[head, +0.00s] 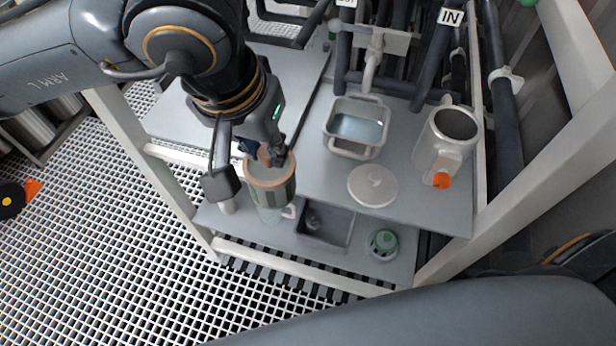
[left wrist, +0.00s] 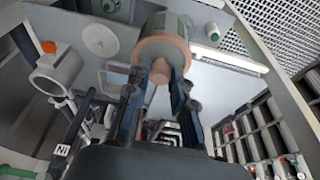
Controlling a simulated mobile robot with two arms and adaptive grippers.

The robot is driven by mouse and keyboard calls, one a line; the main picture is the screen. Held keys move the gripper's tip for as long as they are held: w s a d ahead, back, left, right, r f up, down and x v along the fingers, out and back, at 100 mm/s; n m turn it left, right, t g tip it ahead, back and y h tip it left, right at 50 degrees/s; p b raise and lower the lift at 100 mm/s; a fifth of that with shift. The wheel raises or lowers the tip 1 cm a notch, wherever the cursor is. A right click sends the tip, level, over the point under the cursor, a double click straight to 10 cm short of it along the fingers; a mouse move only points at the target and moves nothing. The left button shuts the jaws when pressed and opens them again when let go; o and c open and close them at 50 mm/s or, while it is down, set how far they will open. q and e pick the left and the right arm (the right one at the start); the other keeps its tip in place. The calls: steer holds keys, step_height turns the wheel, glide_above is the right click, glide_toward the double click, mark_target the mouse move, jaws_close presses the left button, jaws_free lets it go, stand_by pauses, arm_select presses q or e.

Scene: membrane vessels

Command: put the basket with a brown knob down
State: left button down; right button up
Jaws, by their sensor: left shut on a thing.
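The basket (head: 271,184) is a grey-green ribbed cylinder with a brownish rim on top. My left gripper (head: 272,158) is shut on its brown knob and holds it from above near the front edge of the bench. In the left wrist view the basket (left wrist: 166,36) hangs beyond the fingers, with the brown knob (left wrist: 160,72) between the fingertips (left wrist: 160,82). A pale, see-through jug (head: 270,214) with a handle shows just below the basket in the head view. I cannot tell whether the basket's bottom touches anything. My right gripper is out of view.
On the grey bench (head: 310,180) are a square open basin (head: 356,129), a round white lid (head: 372,186) and a white vessel with an orange knob (head: 440,140). On the lower front are a dark recess (head: 325,226) and a green-topped item (head: 383,243). Pipes rise behind.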

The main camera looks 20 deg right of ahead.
arm_select(q)
steer(key=s+d+m, duration=0.1)
steer(key=s+d, duration=0.2)
steer(key=d, duration=0.1)
steer(key=w+d+f+p, duration=0.4)
steer(key=w+d+f, duration=0.1)
steer(key=w+f, duration=0.7)
steer(key=shift+m+h, duration=0.3)
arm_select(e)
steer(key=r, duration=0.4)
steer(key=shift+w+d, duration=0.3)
arm_select(q)
steer(key=shift+w+d+f, duration=0.1)
steer(key=shift+d+f, duration=0.05)
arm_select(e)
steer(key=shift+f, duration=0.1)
arm_select(q)
steer(key=shift+f, duration=0.15)
steer(key=c, duration=1.1)
jaws_free()
steer(key=shift+c, duration=0.2)
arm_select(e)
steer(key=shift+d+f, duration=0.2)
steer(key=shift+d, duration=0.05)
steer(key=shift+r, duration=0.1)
